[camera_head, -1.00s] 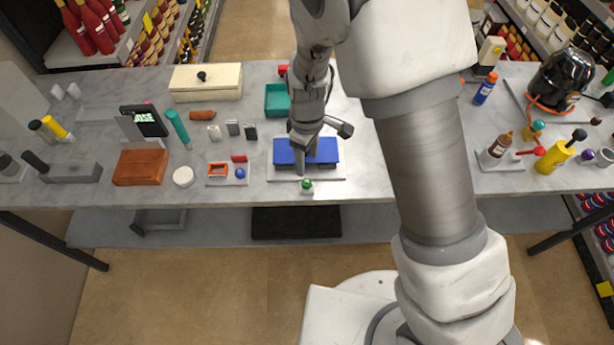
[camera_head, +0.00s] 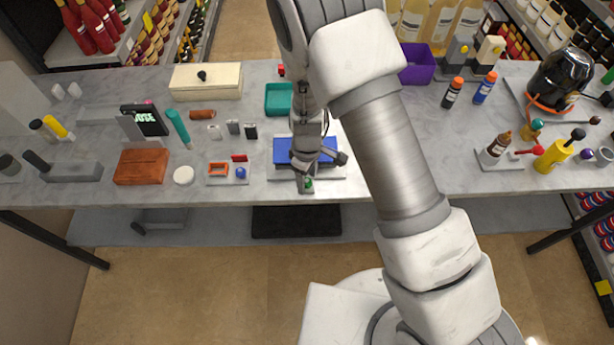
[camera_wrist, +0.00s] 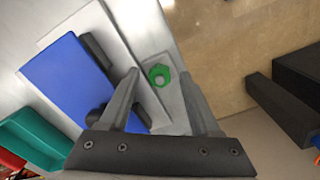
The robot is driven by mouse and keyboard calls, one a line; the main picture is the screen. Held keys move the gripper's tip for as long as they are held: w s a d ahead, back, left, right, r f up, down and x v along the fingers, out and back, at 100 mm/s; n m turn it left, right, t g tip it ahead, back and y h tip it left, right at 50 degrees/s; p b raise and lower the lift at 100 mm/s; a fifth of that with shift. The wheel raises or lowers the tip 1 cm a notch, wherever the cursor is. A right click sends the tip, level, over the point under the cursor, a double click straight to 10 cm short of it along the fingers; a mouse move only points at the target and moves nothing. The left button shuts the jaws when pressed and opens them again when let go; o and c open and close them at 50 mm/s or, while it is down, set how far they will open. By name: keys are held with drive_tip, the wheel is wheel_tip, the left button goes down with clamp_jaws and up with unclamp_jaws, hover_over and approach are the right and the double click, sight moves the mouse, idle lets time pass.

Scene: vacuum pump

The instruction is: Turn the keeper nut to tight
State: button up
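The keeper nut is green (camera_wrist: 159,75) and sits on a small grey tab at the front edge of the blue unit's pale base plate. In the wrist view it lies between and just beyond my two fingertips. My gripper (camera_wrist: 161,83) is open, with its fingers apart on either side of the nut; I cannot tell whether they touch it. In the head view my gripper (camera_head: 305,185) points down at the nut (camera_head: 308,183), which is partly hidden by it. The blue unit (camera_head: 320,147) sits on the base plate (camera_head: 335,171), partly behind the gripper.
A teal tray (camera_head: 279,99) stands behind the blue unit. A small tray (camera_head: 227,182) with a blue ball and orange frame lies to the left. The table's front edge is close to the nut. Bare table lies to the right of the plate.

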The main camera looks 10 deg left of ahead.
clamp_jaws()
drive_tip(key=shift+m, duration=0.3)
drive_tip(key=shift+m+b, duration=0.65)
drive_tip(key=shift+m, duration=0.65)
unclamp_jaws()
